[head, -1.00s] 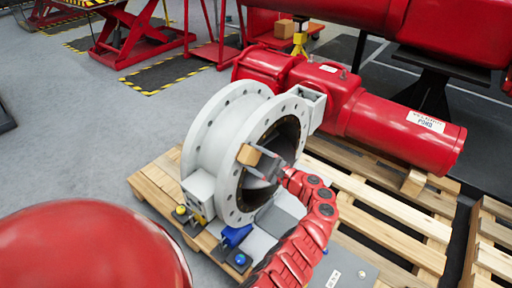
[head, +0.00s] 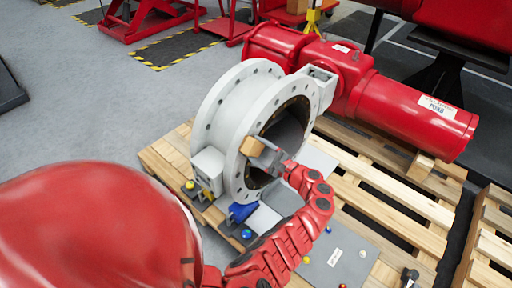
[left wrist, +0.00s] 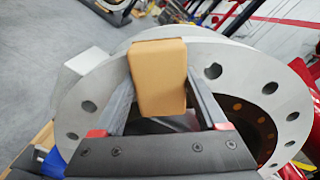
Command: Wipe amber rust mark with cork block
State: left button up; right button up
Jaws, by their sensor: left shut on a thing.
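The cork block (head: 251,146) is tan and box-shaped. My left gripper (head: 268,157) is shut on it and holds it at the left inner edge of the grey valve flange (head: 243,175). In the left wrist view, the block (left wrist: 158,75) sits between the fingers (left wrist: 160,95) and covers part of the flange (left wrist: 225,70). I cannot tell whether the block touches the flange face. I cannot make out the amber rust mark; the block or gripper may hide it. My right gripper is not in view.
A red actuator cylinder (head: 415,115) extends right from the valve body. The valve stands on a wooden pallet (head: 165,160). A grey plate (head: 340,255) with small coloured knobs lies in front. A blue part (head: 243,211) sits below the flange. Grey floor at left is open.

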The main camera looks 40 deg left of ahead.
pick_arm(q)
jog(key=d, duration=0.5)
jog(key=shift+s+d, duration=0.1)
jog(key=shift+s, duration=0.05)
jog(key=shift+d, duration=0.4)
jog(key=d, duration=0.3)
jog(key=shift+s, duration=0.15)
jog(key=shift+a, duration=0.1)
dwell(0.3)
jog(key=a+p, duration=0.1)
jog(key=a, duration=0.4)
jog(key=shift+a+r, duration=0.15)
jog(key=shift+a, duration=0.15)
jog(key=shift+w+a+p, duration=0.2)
jog(key=shift+a+p, duration=0.1)
jog(key=shift+a, duration=0.4)
